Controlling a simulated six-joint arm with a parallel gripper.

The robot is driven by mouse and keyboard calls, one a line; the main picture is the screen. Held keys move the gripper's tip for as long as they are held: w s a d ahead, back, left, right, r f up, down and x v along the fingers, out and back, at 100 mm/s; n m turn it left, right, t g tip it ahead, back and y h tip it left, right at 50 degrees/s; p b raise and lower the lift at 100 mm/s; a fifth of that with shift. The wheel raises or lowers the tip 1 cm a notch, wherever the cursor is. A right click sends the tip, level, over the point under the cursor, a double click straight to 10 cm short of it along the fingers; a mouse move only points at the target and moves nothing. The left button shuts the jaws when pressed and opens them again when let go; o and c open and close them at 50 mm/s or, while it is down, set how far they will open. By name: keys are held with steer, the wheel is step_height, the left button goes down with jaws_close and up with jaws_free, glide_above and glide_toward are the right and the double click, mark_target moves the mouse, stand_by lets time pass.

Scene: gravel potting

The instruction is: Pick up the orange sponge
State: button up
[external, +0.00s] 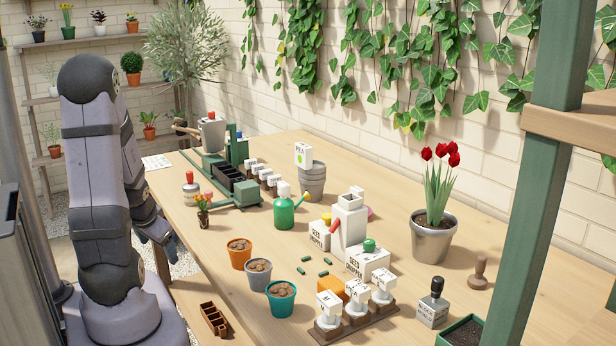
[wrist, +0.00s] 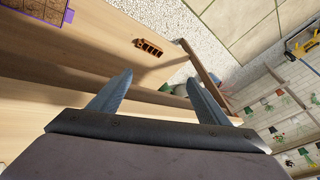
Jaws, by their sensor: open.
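The orange sponge (external: 358,290) seems to be the orange block on the table in the external view, partly hidden behind white-topped shakers. I do not make it out in the wrist view. My gripper (wrist: 160,78) is open in the wrist view, with two grey fingers spread apart and nothing between them. In the external view my arm stands at the left, its hand by the table's left edge, far from the orange block.
White shakers (external: 383,288) on a dark rack stand in front of the orange block, and white seed boxes (external: 367,262) behind it. Pots of pebbles (external: 280,300) stand to its left, with green capsules between. A brown slotted tray (external: 214,320) lies at the near left edge.

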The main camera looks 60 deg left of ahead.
steer(key=w+d+r+m+h+p, duration=0.1)
steer(key=w+d+r+h+p, duration=0.1)
steer(key=w+d+r+p, duration=0.45)
steer(key=w+d+r+h+p, duration=0.1)
steer(key=w+d+r+p, duration=0.2)
steer(key=d+r+p, duration=0.65)
steer(key=s+d+r+m+g+h+p, duration=0.25)
steer(key=d+r+m+p, duration=0.25)
steer(key=d+r+p, duration=1.05)
steer(key=m+g+b, duration=0.1)
steer(key=g+b, duration=0.1)
steer(key=b, duration=1.5)
glide_toward(293, 286)
steer(key=f, duration=0.3)
steer(key=s+f, duration=0.1)
steer(key=f, duration=0.2)
steer(key=shift+s+a+f, duration=0.1)
steer(key=shift+s+f, duration=0.05)
steer(key=shift+f, duration=0.15)
steer(key=shift+n+t, duration=0.5)
steer(key=shift+t, duration=0.45)
steer(key=w+r, duration=0.1)
steer(key=w, duration=0.1)
steer(key=w+r, duration=0.1)
steer(key=w, duration=0.2)
steer(key=w+d+r, duration=0.1)
steer(key=w, duration=0.2)
steer(key=shift+d+r, duration=0.1)
steer(key=shift+w, duration=0.1)
steer(key=shift+n, duration=0.4)
